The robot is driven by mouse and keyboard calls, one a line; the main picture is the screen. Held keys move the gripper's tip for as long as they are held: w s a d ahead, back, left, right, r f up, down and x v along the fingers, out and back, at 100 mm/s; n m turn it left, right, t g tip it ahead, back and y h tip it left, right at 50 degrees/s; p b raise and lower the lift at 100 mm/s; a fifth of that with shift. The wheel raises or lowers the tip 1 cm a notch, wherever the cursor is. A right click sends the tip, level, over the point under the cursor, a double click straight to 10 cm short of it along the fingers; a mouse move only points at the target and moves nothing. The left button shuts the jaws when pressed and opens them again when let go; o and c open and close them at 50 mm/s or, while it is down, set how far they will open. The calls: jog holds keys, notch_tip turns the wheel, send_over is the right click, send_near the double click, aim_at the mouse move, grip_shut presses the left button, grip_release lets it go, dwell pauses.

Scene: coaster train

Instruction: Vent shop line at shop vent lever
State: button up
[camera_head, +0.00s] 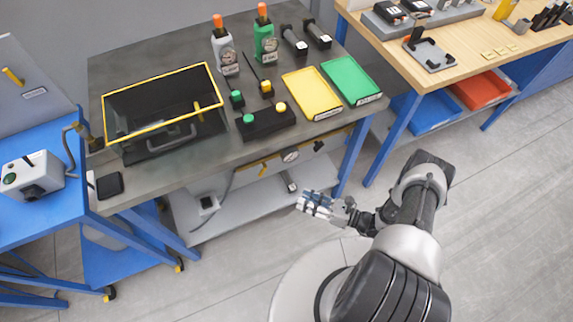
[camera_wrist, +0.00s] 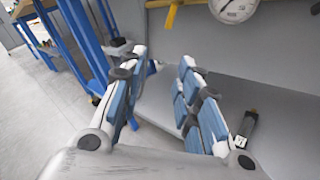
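A yellow lever (camera_head: 263,168) sits on the pipe below the front edge of the grey bench, left of a round white gauge (camera_head: 290,156). No label is readable, so I cannot tell which one is the shop vent lever. My gripper (camera_head: 303,202) is in front of the lower shelf, below the pipe. Its blue-padded fingers (camera_wrist: 163,58) are apart, with nothing between them.
A dark tool (camera_wrist: 244,128) lies on the lower shelf (camera_wrist: 285,110). A blue leg (camera_head: 352,150) stands right of the shelf. Floor is clear around my base.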

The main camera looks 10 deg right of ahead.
jog(key=w+a+r+t+b, duration=0.1)
jog(key=w+a+b, duration=0.1)
jog(key=w+a, duration=0.9)
jog(key=shift+w+a+r+m, duration=0.2)
jog(key=shift+a+r+m, duration=0.15)
jog(key=shift+a, duration=0.35)
grip_shut()
